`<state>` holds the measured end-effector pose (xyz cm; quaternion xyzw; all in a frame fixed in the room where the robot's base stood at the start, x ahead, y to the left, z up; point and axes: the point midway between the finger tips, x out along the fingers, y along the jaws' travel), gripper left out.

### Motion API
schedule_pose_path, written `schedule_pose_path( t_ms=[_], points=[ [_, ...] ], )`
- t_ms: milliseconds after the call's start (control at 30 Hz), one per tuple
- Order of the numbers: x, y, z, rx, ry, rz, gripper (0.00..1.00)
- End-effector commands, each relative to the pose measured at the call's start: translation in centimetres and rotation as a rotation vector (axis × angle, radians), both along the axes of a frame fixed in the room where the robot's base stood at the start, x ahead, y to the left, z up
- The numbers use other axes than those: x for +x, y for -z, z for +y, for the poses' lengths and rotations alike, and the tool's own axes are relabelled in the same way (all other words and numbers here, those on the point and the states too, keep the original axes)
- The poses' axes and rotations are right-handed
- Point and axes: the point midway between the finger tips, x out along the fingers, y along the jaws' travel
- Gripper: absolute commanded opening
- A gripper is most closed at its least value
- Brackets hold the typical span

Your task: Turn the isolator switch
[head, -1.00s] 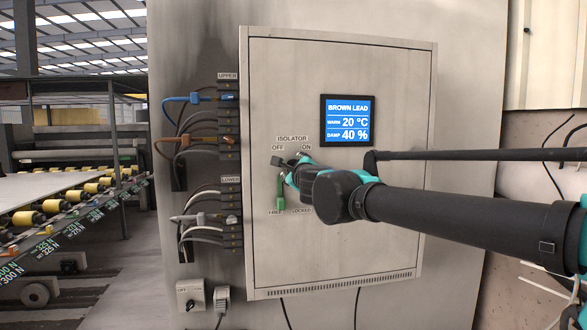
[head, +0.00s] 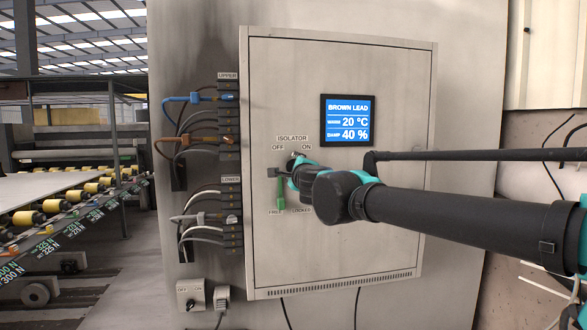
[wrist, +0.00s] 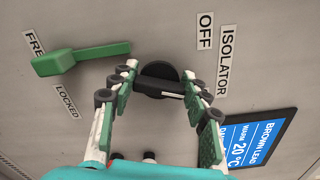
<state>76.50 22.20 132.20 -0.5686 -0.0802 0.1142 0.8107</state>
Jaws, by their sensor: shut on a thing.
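The isolator switch is a black round knob with a bar handle (wrist: 157,83) and a white mark near its right end in the wrist view. My gripper (wrist: 161,72) is shut on this handle, one finger on each side. The ON label (head: 306,147) reads in the head view only. There my gripper (head: 285,165) is at the panel below the labels, and the knob is mostly hidden. A green lever (wrist: 80,58) beside the switch has its end at FREE.
The grey cabinet door (head: 340,240) carries a blue display (head: 348,120) reading BROWN LEAD. Cable terminals (head: 229,130) with coloured leads stand left of the door. A small switch box (head: 190,294) is lower left. The door below my arm is clear.

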Motion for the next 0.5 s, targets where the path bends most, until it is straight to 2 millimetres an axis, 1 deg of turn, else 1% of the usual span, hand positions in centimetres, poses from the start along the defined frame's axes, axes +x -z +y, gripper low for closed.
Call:
schedule_pose_path(
  t_ms=[500],
  points=[
    [-0.03,0.28,0.04,-0.47,-0.001,-0.135,0.18]
  ],
)
